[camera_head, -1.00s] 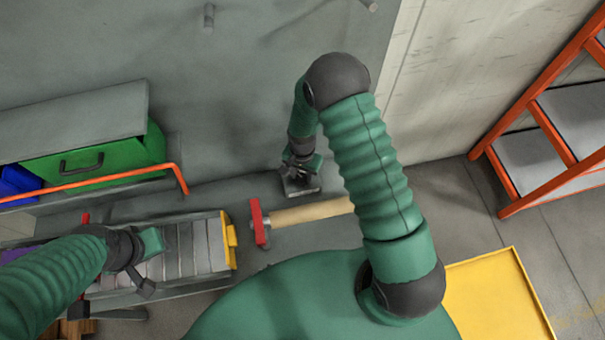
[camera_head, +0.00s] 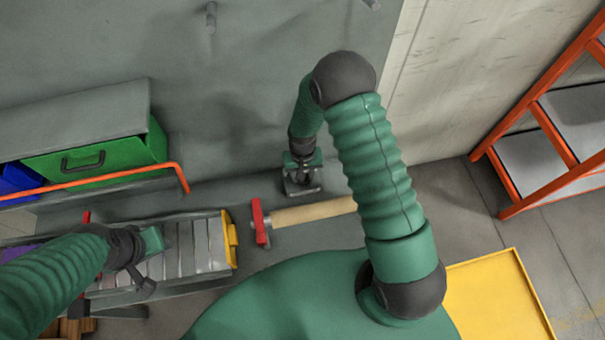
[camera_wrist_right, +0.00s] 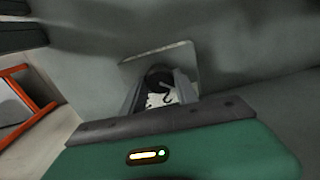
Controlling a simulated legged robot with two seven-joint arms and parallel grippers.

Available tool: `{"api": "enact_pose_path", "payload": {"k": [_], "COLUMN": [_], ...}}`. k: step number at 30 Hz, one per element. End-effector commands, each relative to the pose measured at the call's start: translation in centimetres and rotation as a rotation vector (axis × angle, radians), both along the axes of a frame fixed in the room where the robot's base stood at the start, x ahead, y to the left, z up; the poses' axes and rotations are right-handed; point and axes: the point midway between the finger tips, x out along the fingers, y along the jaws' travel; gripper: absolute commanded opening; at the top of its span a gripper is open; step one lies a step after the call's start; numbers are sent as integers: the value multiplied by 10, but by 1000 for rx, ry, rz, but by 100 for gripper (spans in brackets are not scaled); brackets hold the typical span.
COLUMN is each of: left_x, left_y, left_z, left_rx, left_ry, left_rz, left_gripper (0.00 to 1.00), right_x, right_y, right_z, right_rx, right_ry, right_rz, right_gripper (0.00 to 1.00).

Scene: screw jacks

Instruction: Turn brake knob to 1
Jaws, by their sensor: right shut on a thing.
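My right gripper (camera_head: 301,188) is at the grey wall above the bench, in the middle of the head view. In the right wrist view, the two fingers of my right gripper (camera_wrist_right: 160,92) are shut on the dark round brake knob (camera_wrist_right: 159,76). A pale face with dark curved markings (camera_wrist_right: 162,98) shows between the fingers, but I cannot read a number. A light square plate (camera_wrist_right: 182,60) is behind the knob. My left gripper (camera_head: 142,284) is over the slatted grey tray at the lower left; its finger opening is unclear.
A red-headed hammer (camera_head: 300,214) with a wooden handle lies on the bench. A green drawer (camera_head: 95,160) and an orange rail (camera_head: 120,178) are at the left. The tray (camera_head: 228,240) has a yellow end. An orange ladder (camera_head: 545,130) stands at the right.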

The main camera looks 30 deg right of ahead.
Motion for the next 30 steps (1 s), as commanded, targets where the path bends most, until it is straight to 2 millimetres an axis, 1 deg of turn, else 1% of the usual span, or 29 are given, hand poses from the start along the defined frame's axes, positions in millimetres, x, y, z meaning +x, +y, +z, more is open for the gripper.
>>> {"api": "enact_pose_path", "payload": {"k": [11,12,16,17,26,29,30], "left_x": [0,0,0,0,0,0,0], "left_y": [0,0,0,0,0,0,0], "left_z": [0,0,0,0,0,-1,-1], "left_rx": [0,0,0,0,0,0,0], "left_ry": [0,0,0,0,0,0,0], "left_rz": [0,0,0,0,0,0,0], "left_gripper": [36,36,36,36,36,36,36], "right_x": [1,1,1,1,1,2,3], "right_y": [0,0,0,0,0,0,0], "right_z": [0,0,0,0,2,12,19], "right_rx": [1,0,0,0,0,0,-1], "right_ry": [-1,-2,-2,-2,-3,-4,-7], "right_rz": [7,7,6,6,4,4,4], "right_gripper": [0,39,56,58,58,58,58]}}
